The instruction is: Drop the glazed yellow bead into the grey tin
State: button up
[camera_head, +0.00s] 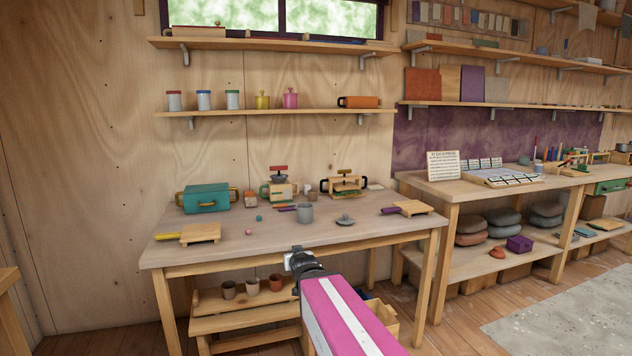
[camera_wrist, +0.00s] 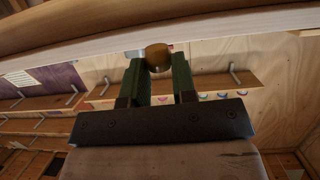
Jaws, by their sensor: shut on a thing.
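The glazed yellow bead (camera_wrist: 158,57) is held between the two green fingers of my gripper (camera_wrist: 157,75) in the wrist view. In the head view my gripper (camera_head: 297,252) is at the table's front edge, and the bead cannot be made out there. The grey tin (camera_head: 305,213) stands upright with an open top near the middle of the table, beyond my gripper. A grey lid (camera_head: 345,220) lies on the table to the right of the tin. The inside of the tin is too small to see.
On the table (camera_head: 290,240), a blue bead (camera_head: 258,218) and a pink bead (camera_head: 248,232) lie left of the tin. A teal box (camera_head: 206,197) stands at the back left. Small wooden stands are at the left (camera_head: 200,234) and right (camera_head: 412,208).

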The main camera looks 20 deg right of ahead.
aim_at(303, 220)
jog(key=z, duration=1.4)
jog(key=j+z, duration=0.2)
jog(key=j, duration=0.2)
jog(key=k+j+z, duration=0.2)
jog(key=j, duration=0.2)
jog(key=j+z, duration=0.2)
jog(key=j, duration=0.2)
jog(key=k+j+z, duration=0.2)
jog(key=j, duration=0.35)
jog(key=k+j, duration=0.15)
jog(key=j, duration=0.1)
